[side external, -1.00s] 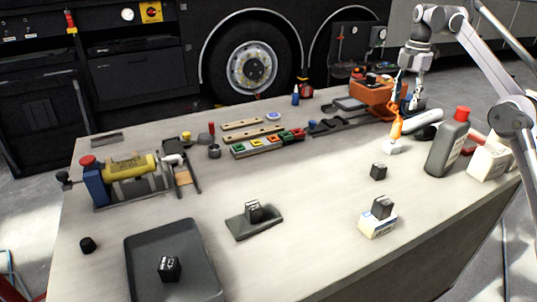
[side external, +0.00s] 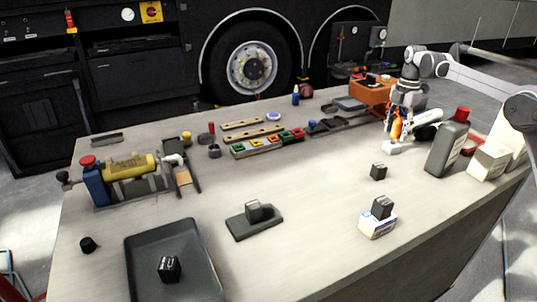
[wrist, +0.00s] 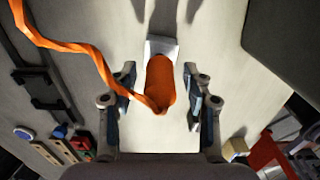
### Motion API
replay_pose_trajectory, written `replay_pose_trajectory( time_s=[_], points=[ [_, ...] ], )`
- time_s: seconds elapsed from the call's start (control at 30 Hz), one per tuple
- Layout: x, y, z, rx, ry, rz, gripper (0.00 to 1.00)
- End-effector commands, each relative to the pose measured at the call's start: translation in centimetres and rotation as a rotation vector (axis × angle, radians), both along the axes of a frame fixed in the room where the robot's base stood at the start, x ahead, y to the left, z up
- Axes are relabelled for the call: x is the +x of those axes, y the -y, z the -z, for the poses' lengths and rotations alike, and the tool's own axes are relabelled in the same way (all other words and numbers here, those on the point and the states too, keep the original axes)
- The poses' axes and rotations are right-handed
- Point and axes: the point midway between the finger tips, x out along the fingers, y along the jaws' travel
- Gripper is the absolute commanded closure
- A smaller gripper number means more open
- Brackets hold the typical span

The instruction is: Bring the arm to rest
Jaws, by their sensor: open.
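My gripper (side external: 399,125) is low over the right part of the table, at an orange object with a white foot (side external: 392,148). In the wrist view, my gripper (wrist: 159,78) is open. Its fingers stand apart on both sides of the orange object (wrist: 160,82), with pale gaps showing beside it. An orange strap (wrist: 75,47) runs from the object to the upper left. In the side view my gripper hides part of the orange object. I cannot tell whether a finger touches it.
A dark grey bottle with a red cap (side external: 447,147) and white boxes (side external: 490,160) stand close right of my gripper. An orange bin (side external: 370,91) is behind it. A black block (side external: 378,171) lies in front. The table's middle has free room.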

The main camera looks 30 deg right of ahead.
Motion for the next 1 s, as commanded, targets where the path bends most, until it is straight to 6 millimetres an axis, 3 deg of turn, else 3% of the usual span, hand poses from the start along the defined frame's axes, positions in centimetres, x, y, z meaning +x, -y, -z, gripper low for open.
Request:
replay_pose_trajectory(
  time_s=[0.13,1.0],
  points=[
    [0.0,0.0,1.9,0.000,0.000,0.000,0.49],
    [0.0,0.0,-8.7,0.000,0.000,0.000,0.49]
  ],
)
